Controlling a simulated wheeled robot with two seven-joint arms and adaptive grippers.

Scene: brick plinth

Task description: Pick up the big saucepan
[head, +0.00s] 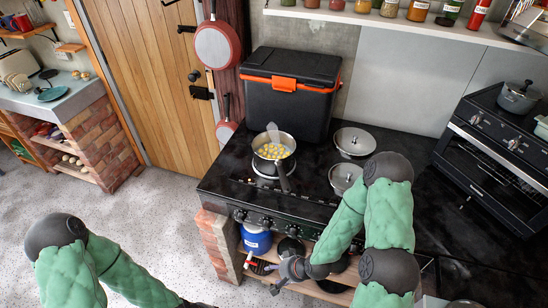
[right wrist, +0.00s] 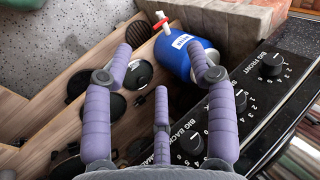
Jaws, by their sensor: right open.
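A metal saucepan (head: 273,152) with yellow pieces in it stands upright on a burner at the left of the black hob. Its dark handle points toward the front edge. My right gripper (head: 275,275) is open and empty, low in front of the stove and below the saucepan. In the right wrist view its purple fingers (right wrist: 162,65) are spread over the shelf area. My left arm shows at lower left in the head view; its fingers are out of frame.
Control knobs (right wrist: 271,65) line the front. A blue barrel (right wrist: 187,58) and dark pans are on the shelf (right wrist: 60,95) below. An oven (head: 495,150) stands at right.

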